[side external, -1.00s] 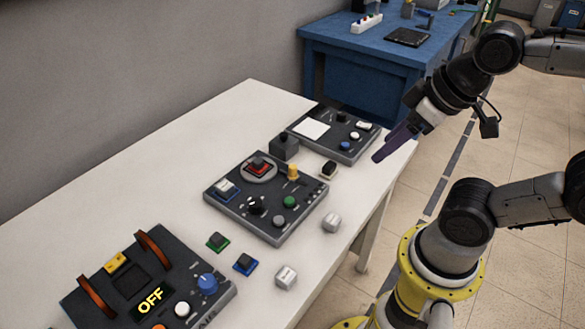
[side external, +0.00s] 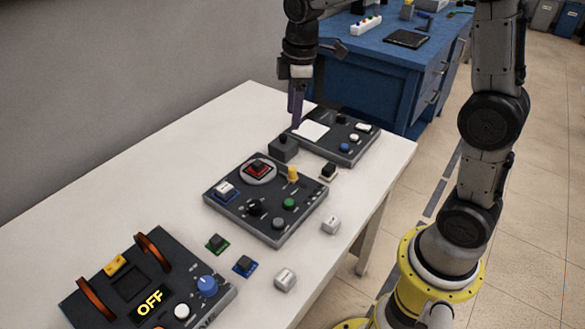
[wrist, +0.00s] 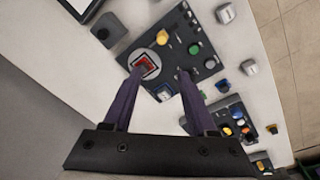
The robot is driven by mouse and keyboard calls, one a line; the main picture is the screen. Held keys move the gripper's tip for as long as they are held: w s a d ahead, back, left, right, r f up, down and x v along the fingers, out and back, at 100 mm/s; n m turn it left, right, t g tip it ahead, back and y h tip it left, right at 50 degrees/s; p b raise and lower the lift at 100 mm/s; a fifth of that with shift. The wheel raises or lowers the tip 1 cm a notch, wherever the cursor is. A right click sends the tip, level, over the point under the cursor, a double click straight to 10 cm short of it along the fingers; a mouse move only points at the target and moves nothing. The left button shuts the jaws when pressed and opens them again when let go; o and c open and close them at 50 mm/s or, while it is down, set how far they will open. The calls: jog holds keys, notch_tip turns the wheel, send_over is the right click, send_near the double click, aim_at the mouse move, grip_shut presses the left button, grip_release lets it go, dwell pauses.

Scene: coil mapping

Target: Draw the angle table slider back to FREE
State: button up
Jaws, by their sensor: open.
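The middle dark panel (side external: 262,222) carries a round grey disc with a red square and a dark block on it, likely the angle table (side external: 258,169). The disc also shows in the wrist view (wrist: 146,64). A yellow handle (side external: 293,173), possibly the slider, stands on the panel beside the disc; it also shows in the wrist view (wrist: 162,37). The FREE marking cannot be read. My gripper (side external: 296,123) is above the far part of the table, behind the middle panel. In the wrist view its purple fingers (wrist: 160,72) are apart with nothing between them.
A dark block (side external: 283,148) stands between the middle panel and a far panel with a white pad (side external: 312,131). A panel reading OFF (side external: 150,299), with two orange handles, is near. Small loose blocks (side external: 244,264) lie between panels. The table's left side (side external: 130,180) is clear.

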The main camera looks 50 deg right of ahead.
jog(key=g, duration=0.1)
send_over(292, 167)
notch_tip(292, 167, down, 5)
notch_tip(292, 167, down, 14)
jog(key=shift+s+a+r, duration=0.1)
jog(key=shift+s+r, duration=0.05)
jog(key=shift+r, duration=0.1)
grip_shut()
dwell(0.4)
jog(key=shift+r, duration=0.1)
dwell(0.9)
